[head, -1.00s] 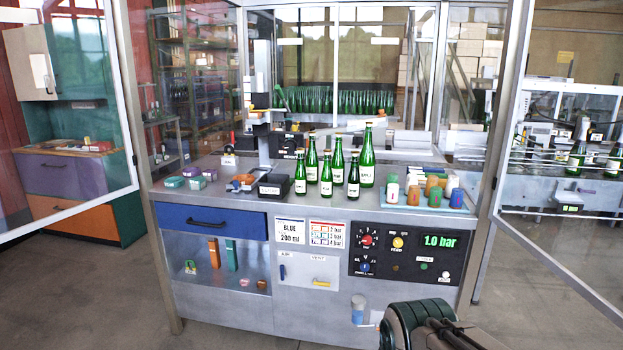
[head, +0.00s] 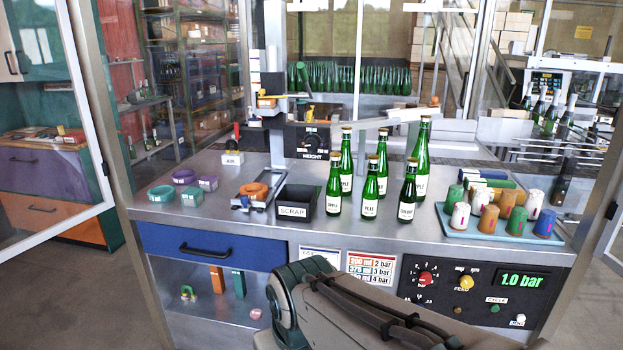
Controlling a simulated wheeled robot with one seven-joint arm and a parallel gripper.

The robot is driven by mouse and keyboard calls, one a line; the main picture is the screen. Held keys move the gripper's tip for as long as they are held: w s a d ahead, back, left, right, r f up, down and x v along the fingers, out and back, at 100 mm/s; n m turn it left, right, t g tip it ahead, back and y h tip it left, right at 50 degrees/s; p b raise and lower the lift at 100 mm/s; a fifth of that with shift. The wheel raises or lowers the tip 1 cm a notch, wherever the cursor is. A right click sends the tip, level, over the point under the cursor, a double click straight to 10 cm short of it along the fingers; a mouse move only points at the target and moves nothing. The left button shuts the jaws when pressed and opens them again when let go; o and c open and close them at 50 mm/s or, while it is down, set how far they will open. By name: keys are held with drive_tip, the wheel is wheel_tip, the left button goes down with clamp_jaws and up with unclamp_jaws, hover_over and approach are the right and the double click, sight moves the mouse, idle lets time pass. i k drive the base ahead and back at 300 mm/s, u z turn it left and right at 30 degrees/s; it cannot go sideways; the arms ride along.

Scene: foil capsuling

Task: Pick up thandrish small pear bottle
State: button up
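Several green glass bottles with white labels stand upright in a group on the metal worktop. The front middle bottle (head: 370,188) is small, and its label seems to read PEAR. Beside it stand a front left bottle (head: 334,187), whose label seems to read APPLE, and a front right bottle (head: 407,192) with a label too small to read surely. Behind them are more bottles, including a taller one (head: 422,155) at the right. I cannot read the word thandrish on any label. My arm reaches in from the bottom edge, below the worktop front; my gripper is not visible.
A black SCRAP bin (head: 297,203) stands just left of the bottles. A blue tray (head: 470,228) of coloured capsules lies to their right. The height-marked machine post (head: 307,140) rises behind. Open glass doors flank the bench. The worktop before the bottles is clear.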

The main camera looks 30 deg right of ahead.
sight(371, 192)
drive_tip(key=z, duration=0.5)
drive_tip(key=i, duration=1.05)
drive_tip(key=z, duration=1)
